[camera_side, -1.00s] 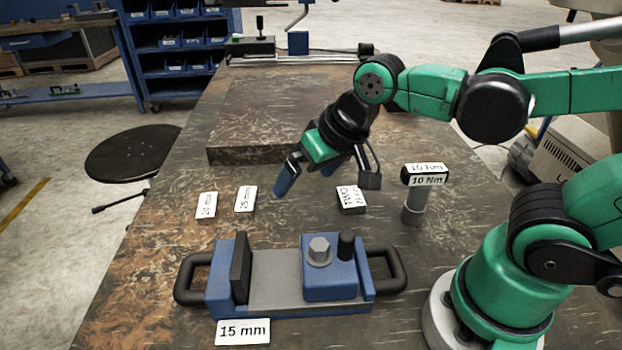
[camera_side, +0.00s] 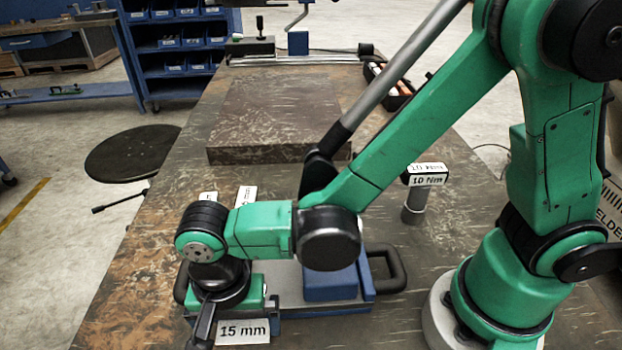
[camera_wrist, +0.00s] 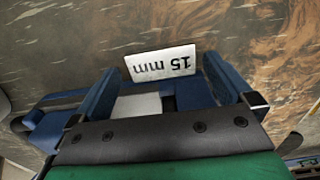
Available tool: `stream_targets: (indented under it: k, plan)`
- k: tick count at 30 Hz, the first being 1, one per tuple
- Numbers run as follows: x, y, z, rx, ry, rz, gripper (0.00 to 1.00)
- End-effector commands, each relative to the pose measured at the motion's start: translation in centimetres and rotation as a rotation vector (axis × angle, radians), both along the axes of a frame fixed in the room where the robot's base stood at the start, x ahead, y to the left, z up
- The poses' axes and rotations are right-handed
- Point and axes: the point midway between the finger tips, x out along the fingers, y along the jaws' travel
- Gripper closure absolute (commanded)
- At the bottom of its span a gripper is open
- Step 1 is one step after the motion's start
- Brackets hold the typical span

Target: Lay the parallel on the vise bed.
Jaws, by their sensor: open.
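The blue vise (camera_side: 345,285) lies near the front of the bench. My arm covers its left jaw and much of its grey bed in the side view. In the wrist view a pale strip of the bed (camera_wrist: 138,106) shows between my fingers. My gripper (camera_wrist: 162,66) is open, low over the left part of the vise, with nothing seen held. A white "15 mm" tag (camera_side: 243,331) is at the vise's front edge; it also shows in the wrist view (camera_wrist: 160,63), beyond my fingertips. Two more white tags (camera_side: 246,195) behind the vise are partly hidden. I cannot make out a separate parallel.
A tool tagged "10 Nm" (camera_side: 414,205) stands upright to the right, behind the vise. A vise handle (camera_side: 388,265) sticks out on the right. A dark raised plate (camera_side: 265,115) and a bin (camera_side: 390,85) are farther back.

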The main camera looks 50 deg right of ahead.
Motion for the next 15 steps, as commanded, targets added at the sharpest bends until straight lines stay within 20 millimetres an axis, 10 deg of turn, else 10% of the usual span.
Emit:
stream_targets:
  k: [15]
  plan:
    - [0.0, 0.0, -2.3, 0.001, -0.001, 0.0, 0.0]
